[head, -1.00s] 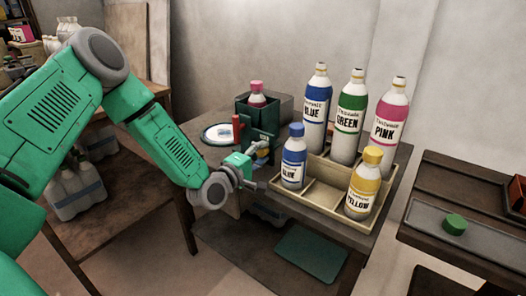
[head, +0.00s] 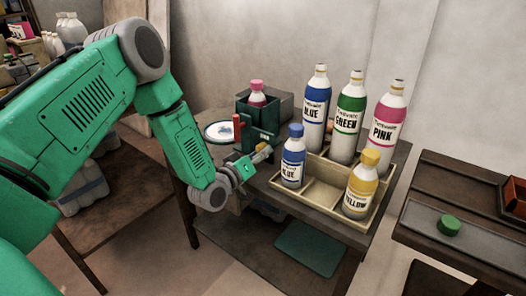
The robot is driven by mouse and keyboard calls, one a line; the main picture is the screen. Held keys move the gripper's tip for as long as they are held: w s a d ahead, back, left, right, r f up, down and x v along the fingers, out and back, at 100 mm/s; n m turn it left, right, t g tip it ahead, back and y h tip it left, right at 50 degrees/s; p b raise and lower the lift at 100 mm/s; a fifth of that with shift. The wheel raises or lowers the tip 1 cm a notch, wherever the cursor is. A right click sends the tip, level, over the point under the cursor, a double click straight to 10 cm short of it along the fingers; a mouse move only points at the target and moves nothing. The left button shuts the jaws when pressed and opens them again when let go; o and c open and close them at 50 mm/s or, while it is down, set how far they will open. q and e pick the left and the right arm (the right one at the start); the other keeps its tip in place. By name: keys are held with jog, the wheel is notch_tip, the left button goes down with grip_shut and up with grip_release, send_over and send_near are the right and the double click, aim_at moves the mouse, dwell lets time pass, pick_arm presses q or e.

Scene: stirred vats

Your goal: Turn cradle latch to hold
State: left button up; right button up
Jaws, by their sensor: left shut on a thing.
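The dark green cradle (head: 262,125) stands on the table and holds a small bottle with a pink cap (head: 257,92). An upright red piece (head: 237,128) shows on its left side. The cradle latch (head: 262,154), with an orange-yellow handle, is low at the cradle's front. My left gripper (head: 257,160) is at this handle and shut on it; the fingers partly hide the latch, so its exact setting is hard to see. My right gripper is not in view.
Right of the gripper, a wooden crate (head: 325,200) holds small blue- and yellow-capped bottles. Tall blue, green and pink bottles (head: 350,117) stand behind it. A white round plate (head: 221,132) lies left of the cradle. A green cap (head: 449,225) sits on the right-hand bench.

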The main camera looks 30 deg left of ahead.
pick_arm(q)
jog(key=m, duration=0.1)
jog(key=m+p, duration=0.1)
jog(key=m, duration=0.3)
jog(key=shift+a, duration=0.35)
jog(key=shift+a+m+p, duration=0.1)
jog(key=shift+m+p, duration=0.55)
jog(key=shift+m, duration=1.85)
jog(key=o, duration=1.1)
jog(key=shift+r, duration=0.1)
jog(key=shift+o, duration=0.2)
jog(key=shift+s, duration=0.1)
jog(key=shift+s, duration=0.35)
jog(key=s, duration=1.1)
jog(key=shift+a, duration=0.45)
